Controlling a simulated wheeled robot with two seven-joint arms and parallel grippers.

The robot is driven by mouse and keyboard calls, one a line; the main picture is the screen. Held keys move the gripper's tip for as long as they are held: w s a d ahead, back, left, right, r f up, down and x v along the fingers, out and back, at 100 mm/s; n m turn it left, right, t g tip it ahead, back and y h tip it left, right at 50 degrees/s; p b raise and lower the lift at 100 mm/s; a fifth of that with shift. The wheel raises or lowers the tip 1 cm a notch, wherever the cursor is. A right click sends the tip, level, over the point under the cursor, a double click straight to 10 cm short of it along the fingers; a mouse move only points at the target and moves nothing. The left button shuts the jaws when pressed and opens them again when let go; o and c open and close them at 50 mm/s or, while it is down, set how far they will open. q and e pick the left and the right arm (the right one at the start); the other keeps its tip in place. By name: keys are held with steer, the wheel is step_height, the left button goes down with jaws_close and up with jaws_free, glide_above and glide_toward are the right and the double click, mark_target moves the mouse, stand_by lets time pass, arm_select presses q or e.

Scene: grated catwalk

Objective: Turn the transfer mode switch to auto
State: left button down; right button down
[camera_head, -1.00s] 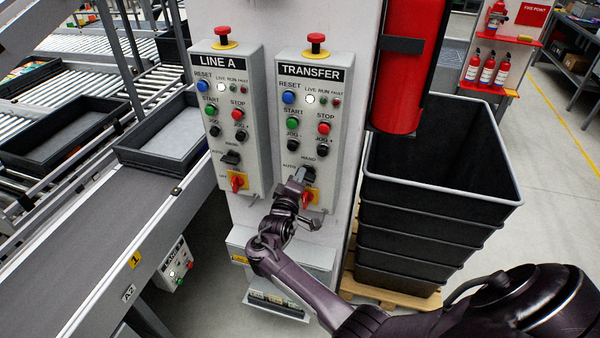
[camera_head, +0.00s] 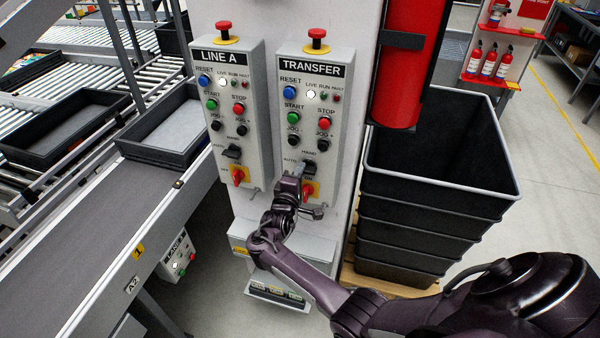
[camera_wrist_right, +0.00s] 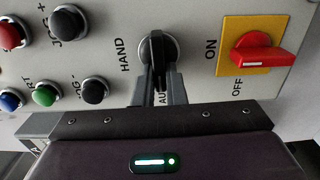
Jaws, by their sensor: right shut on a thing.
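The transfer box (camera_head: 340,110) is the right one of two grey panels on the white column. Its black mode switch (camera_head: 309,167) sits low on the face, with AUTO at its left and HAND above. My right gripper (camera_head: 300,172) is at this switch. In the right wrist view the switch (camera_wrist_right: 157,46) is a round black knob with a ridge, and the fingers (camera_wrist_right: 159,74) are shut on the ridge. The ridge runs up and down in that view, its lower end toward the AUTO label, which the fingers partly cover. My left gripper is not in view.
A red switch on a yellow plate (camera_wrist_right: 260,50) lies close beside the fingers. The Line A box (camera_head: 227,110) stands to the left. Stacked black bins (camera_head: 430,203) and a red cylinder (camera_head: 398,80) stand to the right. A conveyor (camera_head: 90,260) runs at left.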

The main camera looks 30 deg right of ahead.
steer(key=c, duration=1.5)
jaws_free()
steer(key=shift+w, duration=0.1)
steer(key=b+v, duration=0.1)
steer(key=v, duration=0.7)
steer(key=shift+b, duration=0.35)
